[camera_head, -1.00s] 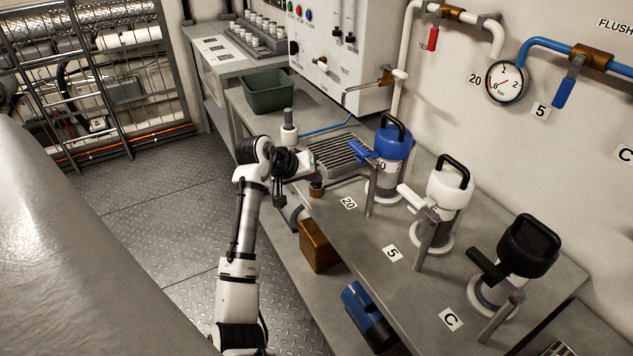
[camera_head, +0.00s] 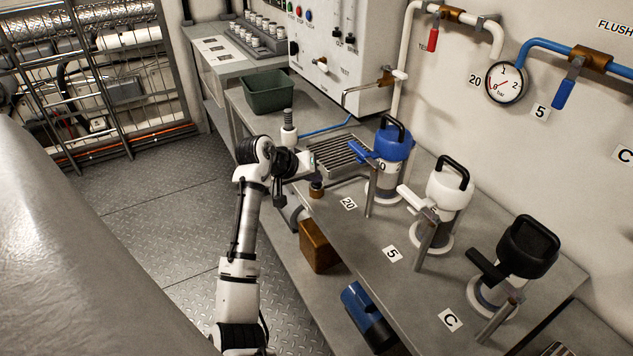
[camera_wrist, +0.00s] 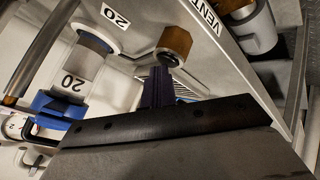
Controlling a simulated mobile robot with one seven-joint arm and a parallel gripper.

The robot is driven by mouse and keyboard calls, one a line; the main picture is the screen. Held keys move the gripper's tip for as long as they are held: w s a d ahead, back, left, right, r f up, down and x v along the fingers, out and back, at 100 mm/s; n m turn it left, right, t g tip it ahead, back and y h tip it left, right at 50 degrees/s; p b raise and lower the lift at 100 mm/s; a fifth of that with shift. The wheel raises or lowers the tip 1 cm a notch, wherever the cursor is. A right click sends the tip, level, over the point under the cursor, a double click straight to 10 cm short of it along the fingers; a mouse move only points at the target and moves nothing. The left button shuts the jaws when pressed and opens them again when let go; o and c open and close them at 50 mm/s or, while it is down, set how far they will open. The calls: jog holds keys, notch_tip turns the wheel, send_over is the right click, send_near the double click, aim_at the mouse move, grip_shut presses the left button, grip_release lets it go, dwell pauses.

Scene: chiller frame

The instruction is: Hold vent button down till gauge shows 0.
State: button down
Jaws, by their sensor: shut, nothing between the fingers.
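The vent button is a round brass-brown knob (camera_head: 316,189) at the bench's near edge. It also shows in the wrist view (camera_wrist: 173,44), beside the VENT label (camera_wrist: 204,13). My gripper (camera_head: 309,169) is just above and beside the knob. In the wrist view its dark fingers (camera_wrist: 157,75) are shut and empty, with their tips close to the knob. I cannot tell whether they touch it. The round white gauge (camera_head: 506,82), marked in bar, hangs on the back wall. Its red needle lies on the lower-left side toward 0, but the exact reading is too small to tell.
A blue-topped canister (camera_head: 391,150) stands right of my gripper, with a white-topped one (camera_head: 449,190) and a black-topped one (camera_head: 524,250) further along. A slotted drain grate (camera_head: 338,153) and a green bin (camera_head: 268,92) are behind. Handles stick out toward the bench front.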

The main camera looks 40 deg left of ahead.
aim_at(313, 186)
jog(key=shift+r+p, duration=0.55)
jog(key=shift+r, duration=0.2)
jog(key=shift+r+p, duration=2.1)
jog(key=shift+r, duration=0.4)
